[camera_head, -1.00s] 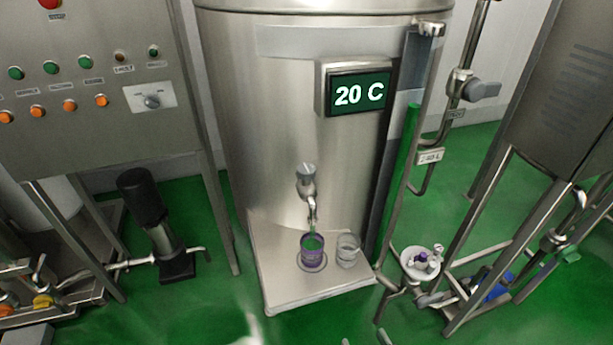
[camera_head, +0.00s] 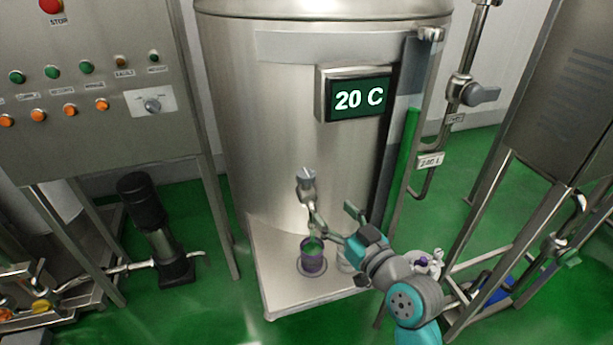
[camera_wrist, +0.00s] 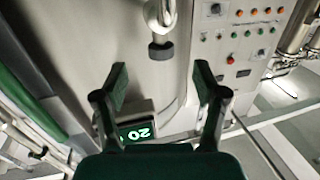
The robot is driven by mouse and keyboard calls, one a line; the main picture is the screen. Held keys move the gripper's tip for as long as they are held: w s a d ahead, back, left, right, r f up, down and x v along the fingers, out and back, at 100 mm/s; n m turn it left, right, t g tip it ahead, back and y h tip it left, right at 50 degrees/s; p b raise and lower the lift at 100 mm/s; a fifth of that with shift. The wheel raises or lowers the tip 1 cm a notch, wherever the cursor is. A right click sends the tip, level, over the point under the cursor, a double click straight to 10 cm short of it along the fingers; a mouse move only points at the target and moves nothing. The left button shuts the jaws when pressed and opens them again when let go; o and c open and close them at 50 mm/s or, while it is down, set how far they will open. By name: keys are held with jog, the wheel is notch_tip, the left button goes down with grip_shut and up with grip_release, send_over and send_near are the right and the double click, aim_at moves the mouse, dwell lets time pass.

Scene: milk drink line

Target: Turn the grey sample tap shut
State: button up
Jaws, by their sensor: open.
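The grey sample tap (camera_head: 306,178) sticks out from the front of the steel tank, above a small shelf. In the wrist view the tap (camera_wrist: 161,48) is at top centre, just beyond my fingertips and roughly midway between them. My gripper (camera_head: 336,218) is open and empty, in front of the tank, just below and right of the tap handle. In the wrist view its two fingers (camera_wrist: 160,76) are spread wide. In the head view one finger overlaps the tap's spout, so I cannot tell whether they touch.
A "20 C" display (camera_head: 358,98) and a green level tube (camera_head: 402,165) are on the tank. A control panel (camera_head: 100,130) stands at left.

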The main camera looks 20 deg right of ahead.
aim_at(311, 181)
jog(key=shift+n+y, duration=0.3)
jog(key=shift+n, duration=0.1)
jog(key=x, duration=0.4)
jog(key=r+x, duration=0.1)
jog(key=x, duration=0.3)
jog(key=r+x, duration=0.1)
jog(key=x, duration=0.3)
jog(key=shift+w+d+r, duration=0.15)
jog(key=shift+r, duration=0.1)
jog(key=c, duration=1.2)
